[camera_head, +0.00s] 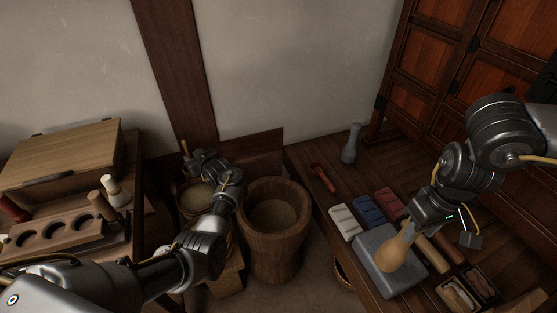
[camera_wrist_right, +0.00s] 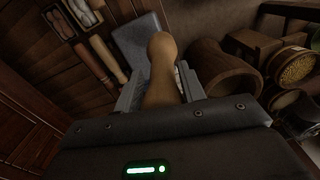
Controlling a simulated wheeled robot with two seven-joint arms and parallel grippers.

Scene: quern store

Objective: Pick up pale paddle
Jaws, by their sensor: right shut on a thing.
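The pale paddle (camera_head: 396,252) is a tan wooden piece with a rounded, wide end and a narrower neck. My right gripper (camera_head: 415,225) is shut on its neck, and the wide end points down over a grey stone slab (camera_head: 372,262). In the right wrist view, the paddle (camera_wrist_right: 162,62) stands out between the two fingers of the gripper (camera_wrist_right: 160,88). I cannot tell whether it touches the slab. My left gripper (camera_head: 205,168) is over a small tub (camera_head: 193,202) at the left; its fingers are too dark and small to read.
A large wooden mortar (camera_head: 273,225) stands in the middle. On the right bench are white (camera_head: 344,222), blue (camera_head: 369,210) and red (camera_head: 391,203) blocks, a red scoop-like tool (camera_head: 324,178), a grey vase (camera_head: 352,143) and a divided box (camera_head: 466,292). A holed rack (camera_head: 55,237) stands left.

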